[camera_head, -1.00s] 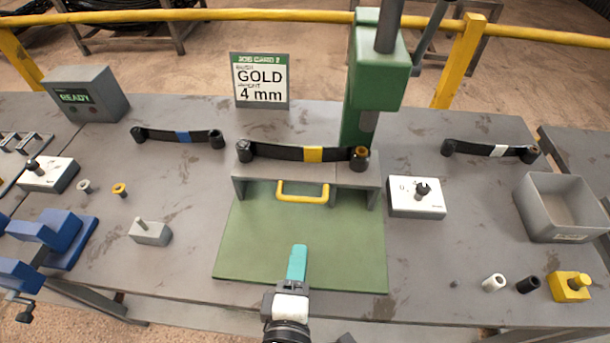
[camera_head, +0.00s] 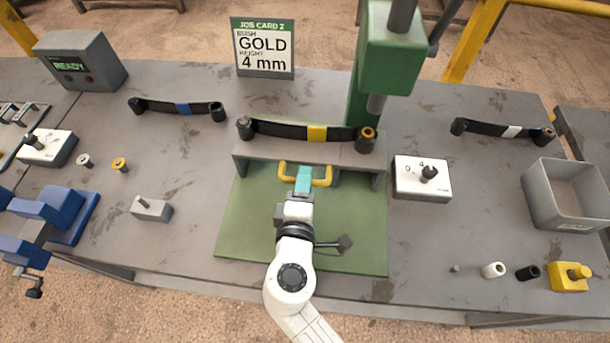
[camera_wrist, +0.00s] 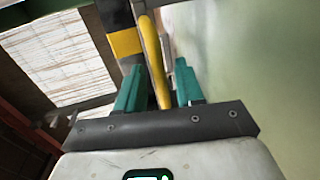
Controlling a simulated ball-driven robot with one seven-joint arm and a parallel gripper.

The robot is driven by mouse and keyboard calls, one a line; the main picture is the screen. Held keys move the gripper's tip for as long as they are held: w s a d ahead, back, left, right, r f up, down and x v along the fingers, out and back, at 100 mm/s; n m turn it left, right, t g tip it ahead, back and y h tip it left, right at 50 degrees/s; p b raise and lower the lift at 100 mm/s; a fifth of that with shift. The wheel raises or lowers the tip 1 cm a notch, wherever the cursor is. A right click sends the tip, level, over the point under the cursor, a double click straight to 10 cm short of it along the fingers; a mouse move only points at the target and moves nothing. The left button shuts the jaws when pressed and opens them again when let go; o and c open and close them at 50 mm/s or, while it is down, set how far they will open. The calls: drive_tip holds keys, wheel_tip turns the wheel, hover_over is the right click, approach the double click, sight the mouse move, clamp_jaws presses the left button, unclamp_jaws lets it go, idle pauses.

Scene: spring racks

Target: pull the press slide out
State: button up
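The press slide (camera_head: 262,152) is a grey block under the green press (camera_head: 392,55), with a yellow-banded leaf spring (camera_head: 285,131) on top. Its yellow U-shaped handle (camera_head: 325,182) faces me above the green mat (camera_head: 240,225). My gripper (camera_head: 303,174) reaches over the mat, its teal fingertips at the handle. In the wrist view the handle bar (camera_wrist: 152,62) passes between the two teal fingers of my gripper (camera_wrist: 160,88), with gaps on both sides. The fingers are open around it. The fingers hide the handle's middle in the head view.
A white dial box (camera_head: 421,180) stands right of the mat, and a grey bin (camera_head: 565,190) at the far right. A small grey block (camera_head: 152,210) and a blue vise (camera_head: 45,220) are at left. The job card (camera_head: 263,48) reads GOLD, 4 mm.

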drive_tip(key=shift+w+f, duration=0.15)
drive_tip(key=shift+w, duration=0.55)
drive_tip(key=shift+c, duration=0.3)
clamp_jaws()
